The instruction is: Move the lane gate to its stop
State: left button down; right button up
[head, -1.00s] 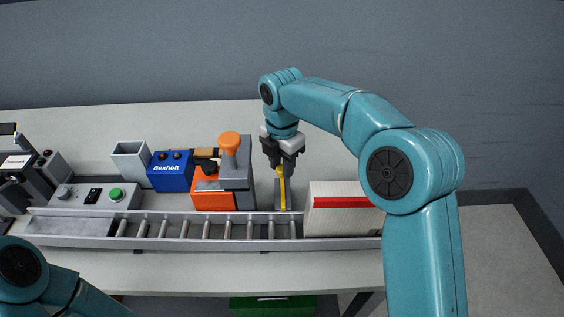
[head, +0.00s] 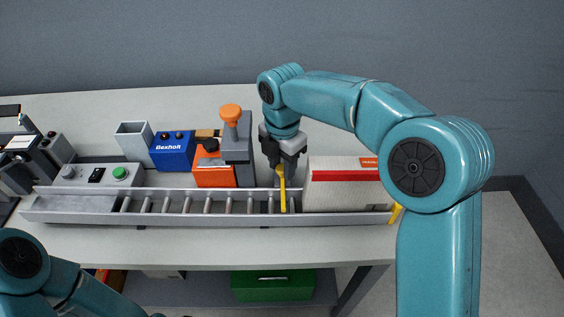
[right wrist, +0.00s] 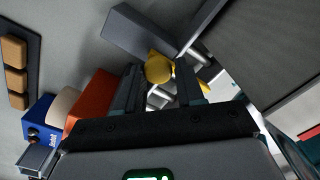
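The lane gate is a yellow bar (head: 283,197) with a knob at its top. It reaches over the back rail and across the rollers of the conveyor lane (head: 205,219), just left of a white box with a red stripe (head: 345,195). My right gripper (head: 283,166) points down at the gate's back end. In the right wrist view, the yellow knob (right wrist: 158,69) sits between the two fingertips, which appear closed on its sides. Much of the bar is hidden there. Only part of my left arm shows at the lower left of the head view; its gripper is out of view.
An orange and grey device with an orange knob (head: 230,112) stands close left of my right gripper. Further left are a blue box (head: 173,151), a grey open tube (head: 134,140) and a button panel (head: 100,175). A green bin (head: 273,286) sits below the table.

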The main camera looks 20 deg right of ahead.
jog(key=o, duration=0.3)
jog(key=shift+s, duration=0.15)
jog(key=shift+s+r, duration=0.1)
jog(key=shift+w, duration=0.35)
notch_tip(320, 180, up, 16)
jog(key=p, duration=0.3)
jog(key=shift+s, duration=0.2)
jog(key=shift+r, duration=0.15)
